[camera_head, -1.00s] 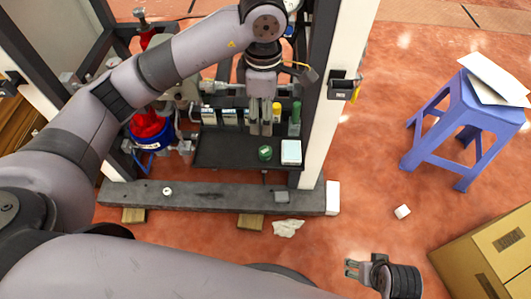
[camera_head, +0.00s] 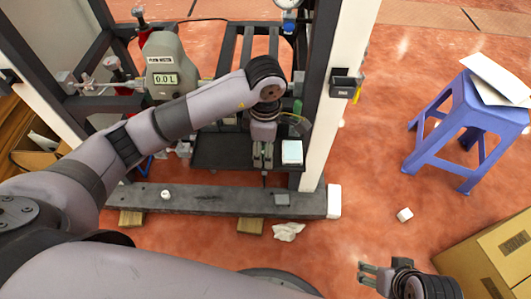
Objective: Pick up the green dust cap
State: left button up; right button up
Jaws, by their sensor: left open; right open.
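My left gripper (camera_head: 263,162) reaches down over the dark tray (camera_head: 220,152) inside the frame, fingers open and pointing down. The green dust cap is hidden or nearly hidden at the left gripper's fingers, at the spot where it stood in the earlier frame; I cannot tell whether the fingers touch it. My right gripper (camera_head: 369,273) is open and empty at the lower right, over the red floor, well away from the tray.
A white-topped box (camera_head: 292,152) sits on the tray just right of the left gripper. A green upright item (camera_head: 298,108) stands behind. The white post (camera_head: 325,100) and dark front beam (camera_head: 220,198) bound the space. A blue stool (camera_head: 465,125) and cardboard box (camera_head: 490,250) stand right.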

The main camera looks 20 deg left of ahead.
pick_arm(q)
jog(key=shift+c, duration=0.4)
jog(key=c, duration=0.8)
jog(key=shift+o, duration=0.2)
jog(key=shift+r, duration=0.15)
